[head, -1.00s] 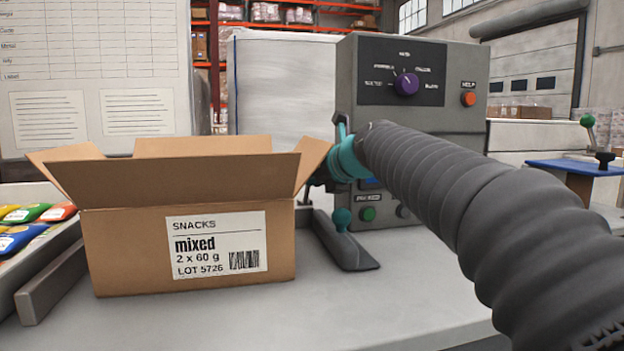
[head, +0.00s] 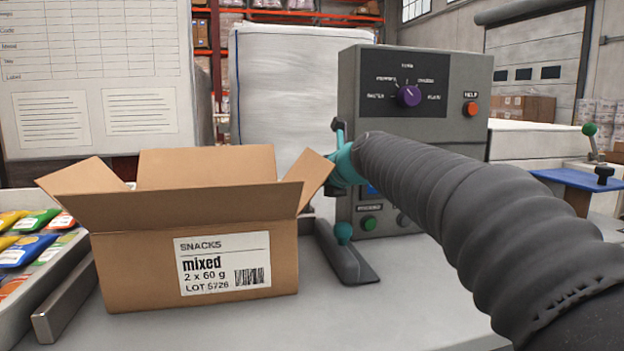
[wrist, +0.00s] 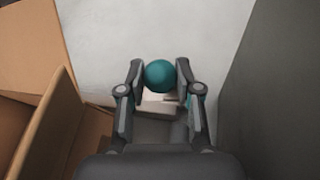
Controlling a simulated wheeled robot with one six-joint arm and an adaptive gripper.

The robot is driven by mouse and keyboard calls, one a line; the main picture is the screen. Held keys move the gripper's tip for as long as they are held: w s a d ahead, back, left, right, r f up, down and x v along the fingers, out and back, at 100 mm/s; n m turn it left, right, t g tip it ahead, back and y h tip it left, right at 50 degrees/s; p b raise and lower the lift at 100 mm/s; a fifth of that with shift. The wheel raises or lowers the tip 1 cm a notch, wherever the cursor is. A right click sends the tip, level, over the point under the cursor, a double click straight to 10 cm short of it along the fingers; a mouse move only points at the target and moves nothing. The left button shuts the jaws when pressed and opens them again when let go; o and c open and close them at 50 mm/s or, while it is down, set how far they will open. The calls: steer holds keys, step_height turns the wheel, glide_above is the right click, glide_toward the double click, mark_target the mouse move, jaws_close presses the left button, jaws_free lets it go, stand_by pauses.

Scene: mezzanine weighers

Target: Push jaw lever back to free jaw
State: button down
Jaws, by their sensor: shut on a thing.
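In the wrist view my gripper (wrist: 161,82) has its two grey fingers closed around a round teal knob (wrist: 160,75), with a pale block just below it. This appears to be the jaw lever's knob; its shaft is not clear. In the head view my gripper (head: 338,165) is between the carton and the grey control cabinet (head: 465,140), with its fingertips and the held knob hidden. A second teal knob (head: 343,232) stands in front on a dark grey bar (head: 345,258) on the bench, apart from the visible gripper parts.
An open carton (head: 130,255) stands close on the left, its right flap beside my gripper. The cabinet bears a purple dial (head: 409,96), an orange help button (head: 470,109) and a green button (head: 369,223). A tray (head: 82,262) of snack bags is far left.

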steer(key=c, duration=0.8)
jaws_free()
steer(key=shift+r, duration=0.3)
steer(key=shift+f, duration=0.1)
steer(key=shift+s, duration=0.1)
steer(key=v, duration=1.2)
